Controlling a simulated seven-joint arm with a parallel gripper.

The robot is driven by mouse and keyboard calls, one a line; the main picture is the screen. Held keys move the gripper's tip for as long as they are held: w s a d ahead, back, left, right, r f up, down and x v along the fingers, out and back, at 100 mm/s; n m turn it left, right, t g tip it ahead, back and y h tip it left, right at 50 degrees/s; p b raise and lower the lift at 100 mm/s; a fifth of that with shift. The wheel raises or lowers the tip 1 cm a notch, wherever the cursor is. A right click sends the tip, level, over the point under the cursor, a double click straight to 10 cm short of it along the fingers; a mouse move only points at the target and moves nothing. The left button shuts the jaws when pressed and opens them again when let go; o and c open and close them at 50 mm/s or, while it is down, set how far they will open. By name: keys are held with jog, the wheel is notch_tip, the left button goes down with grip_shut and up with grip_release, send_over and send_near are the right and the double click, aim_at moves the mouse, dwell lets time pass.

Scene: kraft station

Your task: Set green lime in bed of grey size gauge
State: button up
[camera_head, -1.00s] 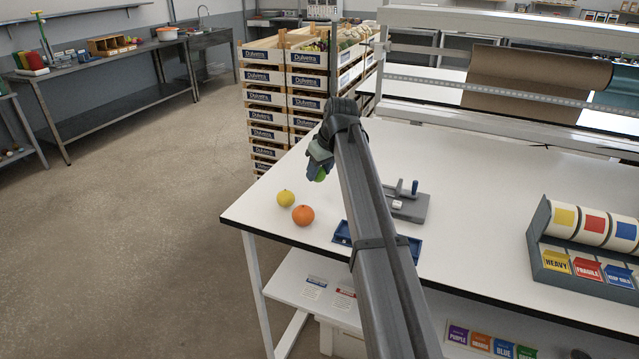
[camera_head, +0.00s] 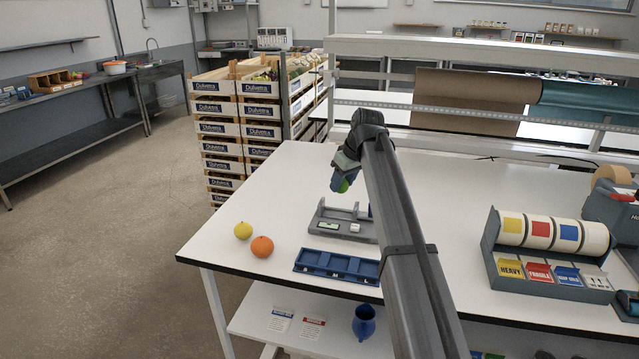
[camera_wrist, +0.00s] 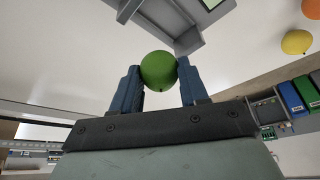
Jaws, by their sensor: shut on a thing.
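The green lime (camera_head: 345,186) is held between the blue fingers of my gripper (camera_head: 341,184). The wrist view shows the lime (camera_wrist: 158,70) pinched between both fingertips (camera_wrist: 160,80). The grey size gauge (camera_head: 331,215) lies on the white table, with a small green-lit display and a white part on it. In the head view my gripper and lime appear above the gauge, apart from it. My arm hides the gauge's right end. Part of the gauge (camera_wrist: 178,28) shows beyond the lime in the wrist view.
A yellow fruit (camera_head: 243,230) and an orange fruit (camera_head: 262,247) sit left of the gauge. A blue compartment tray (camera_head: 310,268) lies in front of it. A label roll holder (camera_head: 493,262) stands at right. Crates (camera_head: 219,150) are stacked behind the table's left end.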

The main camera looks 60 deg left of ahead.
aim_at(343, 192)
jog(key=n, duration=0.1)
jog(key=s+n+g, duration=0.1)
jog(key=n, duration=0.1)
jog(key=shift+r, duration=0.1)
jog(key=shift+s+d+n+g, duration=0.2)
jog(key=shift+n+g, duration=0.2)
jog(key=shift+n, duration=0.4)
jog(key=shift+f+h, duration=0.2)
jog(key=shift+h, duration=0.1)
jog(key=shift+f, duration=2.65)
jog(key=shift+f, duration=0.7)
jog(key=o, duration=1.1)
jog(key=shift+o, duration=0.2)
jog(key=shift+r, duration=0.15)
jog(key=shift+r, duration=3.9)
